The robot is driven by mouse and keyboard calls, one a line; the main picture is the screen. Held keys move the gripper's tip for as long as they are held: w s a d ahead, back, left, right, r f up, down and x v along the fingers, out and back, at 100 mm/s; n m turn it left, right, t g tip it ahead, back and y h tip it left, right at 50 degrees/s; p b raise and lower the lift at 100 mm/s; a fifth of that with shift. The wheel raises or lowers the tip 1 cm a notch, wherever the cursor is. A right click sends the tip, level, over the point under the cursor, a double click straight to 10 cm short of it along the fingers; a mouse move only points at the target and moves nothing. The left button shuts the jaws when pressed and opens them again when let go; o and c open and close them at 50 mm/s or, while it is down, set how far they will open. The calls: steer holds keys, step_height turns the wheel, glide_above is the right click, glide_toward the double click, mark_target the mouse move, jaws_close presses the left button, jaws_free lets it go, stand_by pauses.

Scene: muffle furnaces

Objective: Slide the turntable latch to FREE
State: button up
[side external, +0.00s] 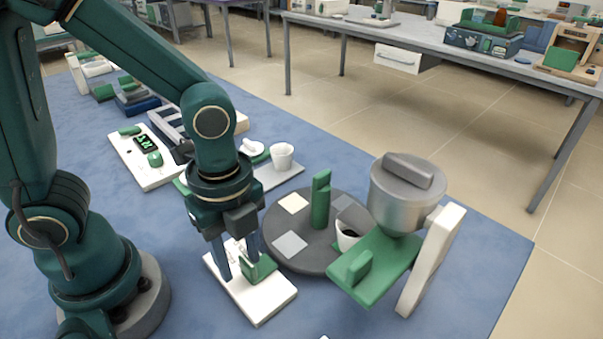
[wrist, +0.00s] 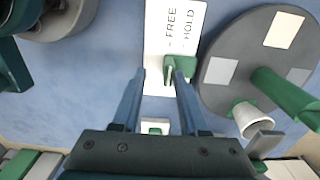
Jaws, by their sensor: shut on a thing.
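The turntable latch is a green block (side external: 261,268) on a white plate (side external: 262,303) in front of the turntable. In the wrist view the latch (wrist: 181,67) sits just below the rotated FREE and HOLD labels on the plate (wrist: 157,30). FREE is the left label and HOLD the right; I cannot tell which mark the latch lines up with. My gripper (side external: 238,272) points down at the plate, its fingers closed on the latch; it also shows in the wrist view (wrist: 159,73). The dark round turntable (side external: 300,262) stands just behind and right of the plate.
The turntable carries a green post (side external: 321,200), pale square pads and a white cup (side external: 347,236). A metal canister (side external: 398,200) over a green slab (side external: 378,267) stands close on the right. Another white cup (side external: 282,156) stands behind.

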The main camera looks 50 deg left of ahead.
step_height(320, 180, up, 4)
steer(key=shift+f, duration=0.15)
stand_by(0.3)
steer(key=shift+a, duration=0.1)
